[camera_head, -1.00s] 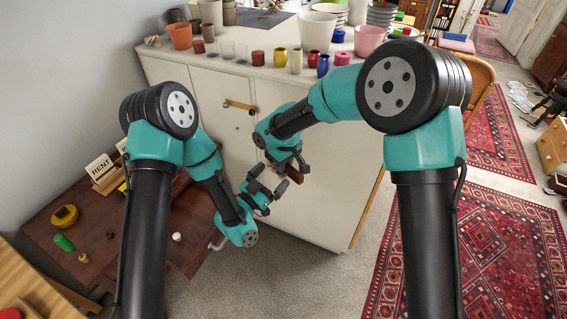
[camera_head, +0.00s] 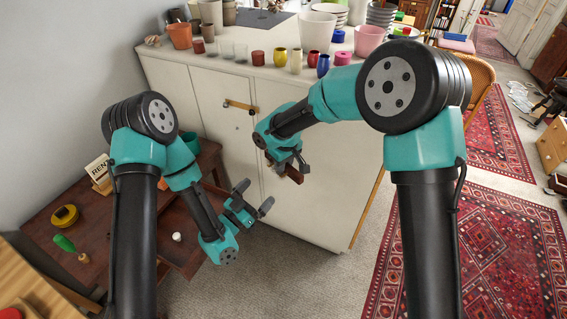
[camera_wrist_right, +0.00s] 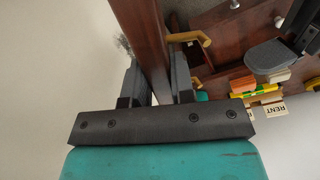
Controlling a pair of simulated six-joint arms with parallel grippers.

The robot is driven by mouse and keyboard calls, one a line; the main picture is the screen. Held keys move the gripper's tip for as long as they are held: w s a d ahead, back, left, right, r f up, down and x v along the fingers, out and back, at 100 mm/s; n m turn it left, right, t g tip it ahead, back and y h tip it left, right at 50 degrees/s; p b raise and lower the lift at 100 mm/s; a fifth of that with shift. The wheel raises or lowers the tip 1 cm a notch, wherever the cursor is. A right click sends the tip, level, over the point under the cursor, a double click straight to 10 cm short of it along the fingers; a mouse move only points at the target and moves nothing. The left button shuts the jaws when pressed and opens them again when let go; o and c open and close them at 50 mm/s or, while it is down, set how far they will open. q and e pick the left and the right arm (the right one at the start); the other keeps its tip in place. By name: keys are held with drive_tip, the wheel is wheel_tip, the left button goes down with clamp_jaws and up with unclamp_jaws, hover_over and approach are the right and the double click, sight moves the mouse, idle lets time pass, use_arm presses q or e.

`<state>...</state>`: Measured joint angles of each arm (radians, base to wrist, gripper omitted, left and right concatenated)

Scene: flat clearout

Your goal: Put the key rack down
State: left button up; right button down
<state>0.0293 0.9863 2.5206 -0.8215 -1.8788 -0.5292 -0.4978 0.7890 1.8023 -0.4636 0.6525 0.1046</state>
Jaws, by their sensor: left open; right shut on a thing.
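My right gripper (camera_head: 288,163) is shut on a dark reddish-brown wooden bar, the key rack (camera_head: 293,175), in front of the white cabinet. In the right wrist view the key rack (camera_wrist_right: 146,40) runs up between the two fingers of the right gripper (camera_wrist_right: 156,88). It is held in the air, and its far end is out of that view. My left gripper (camera_head: 255,197) is open and empty, below and left of the rack and apart from it.
A dark red-brown table (camera_head: 45,215) at the left holds a RENT sign (camera_head: 98,168), a yellow round item (camera_head: 64,216) and a green item (camera_head: 64,243). The white cabinet (camera_head: 320,200) stands behind the grippers, its top crowded with pots. Grey carpet (camera_head: 290,285) lies clear in front.

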use_arm(q)
drive_tip(key=s+a+f+n+g+y, duration=0.2)
drive_tip(key=a+f+g+y, duration=0.15)
drive_tip(key=f, duration=0.35)
drive_tip(key=s+a+f+n+g+y, duration=0.1)
drive_tip(key=a+f+n+g+y, duration=0.2)
drive_tip(key=f, duration=0.4)
drive_tip(key=s+a+f+n+g+y, duration=0.1)
drive_tip(key=s+a+f+n+g, duration=0.1)
drive_tip(key=s, duration=0.4)
drive_tip(key=s+a+f+n+g+y, duration=0.2)
drive_tip(key=s+a+f+g, duration=0.1)
drive_tip(key=s+g, duration=0.4)
drive_tip(key=shift+a+f+n, duration=0.4)
